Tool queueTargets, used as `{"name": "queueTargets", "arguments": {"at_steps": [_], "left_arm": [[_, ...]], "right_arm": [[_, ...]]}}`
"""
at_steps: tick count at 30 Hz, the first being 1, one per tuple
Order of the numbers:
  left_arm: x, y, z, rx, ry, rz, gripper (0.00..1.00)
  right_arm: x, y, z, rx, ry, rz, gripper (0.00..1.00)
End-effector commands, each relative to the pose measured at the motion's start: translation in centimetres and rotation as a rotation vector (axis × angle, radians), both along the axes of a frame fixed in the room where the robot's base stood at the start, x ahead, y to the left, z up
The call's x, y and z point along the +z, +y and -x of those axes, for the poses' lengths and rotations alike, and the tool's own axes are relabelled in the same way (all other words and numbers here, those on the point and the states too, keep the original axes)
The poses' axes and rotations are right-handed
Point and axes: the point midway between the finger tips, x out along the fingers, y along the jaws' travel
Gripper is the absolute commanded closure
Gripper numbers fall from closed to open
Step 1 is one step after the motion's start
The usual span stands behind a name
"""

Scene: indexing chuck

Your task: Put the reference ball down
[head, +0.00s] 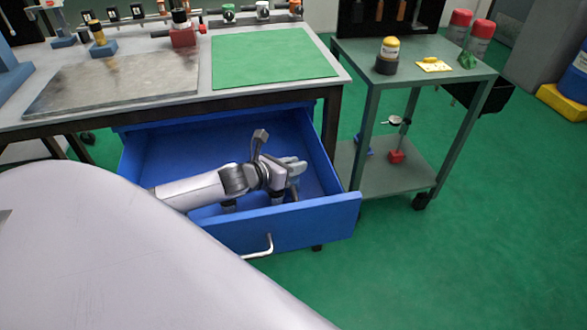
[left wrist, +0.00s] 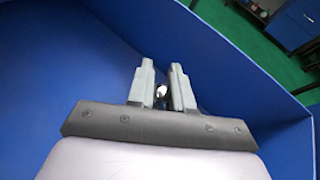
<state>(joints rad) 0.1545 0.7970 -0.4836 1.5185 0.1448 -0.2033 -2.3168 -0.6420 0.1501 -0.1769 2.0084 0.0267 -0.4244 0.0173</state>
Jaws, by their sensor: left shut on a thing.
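The reference ball (left wrist: 160,91) shows in the left wrist view as a small pale, shiny thing between the two grey fingers. My left gripper (head: 293,178) is shut on it; the gripper also shows in the left wrist view (left wrist: 161,88). In the head view the gripper is down inside the open blue drawer (head: 300,224), towards its right side. The fingers hide the ball there, and I cannot tell whether it touches the drawer floor. My right gripper is not in view.
The drawer's walls stand around the gripper, with a metal handle (head: 262,248) in front. Above it, the bench holds a green mat (head: 270,57) and a grey plate (head: 115,83). A green cart (head: 372,68) stands at the right.

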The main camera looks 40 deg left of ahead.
Motion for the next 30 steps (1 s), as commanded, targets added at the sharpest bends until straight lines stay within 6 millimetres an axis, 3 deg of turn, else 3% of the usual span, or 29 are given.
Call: {"name": "queueTargets", "arguments": {"at_steps": [12,13,15,26,30], "left_arm": [[-0.6,0.0,-0.1,-0.001,-0.005,-0.001,1.00],[-0.8,0.0,0.0,-0.001,-0.001,-0.002,0.77],[-0.8,0.0,0.0,0.000,-0.001,-0.001,0.54],[-0.4,0.0,0.0,0.000,-0.002,-0.001,0.54],[-0.2,0.2,1.0,-0.001,0.001,-0.001,0.54]], "right_arm": [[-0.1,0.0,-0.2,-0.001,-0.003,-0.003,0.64],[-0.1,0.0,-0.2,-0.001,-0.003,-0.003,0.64],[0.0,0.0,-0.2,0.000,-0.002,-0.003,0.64],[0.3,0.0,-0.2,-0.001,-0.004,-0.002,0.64],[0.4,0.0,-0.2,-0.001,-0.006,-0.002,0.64]]}}
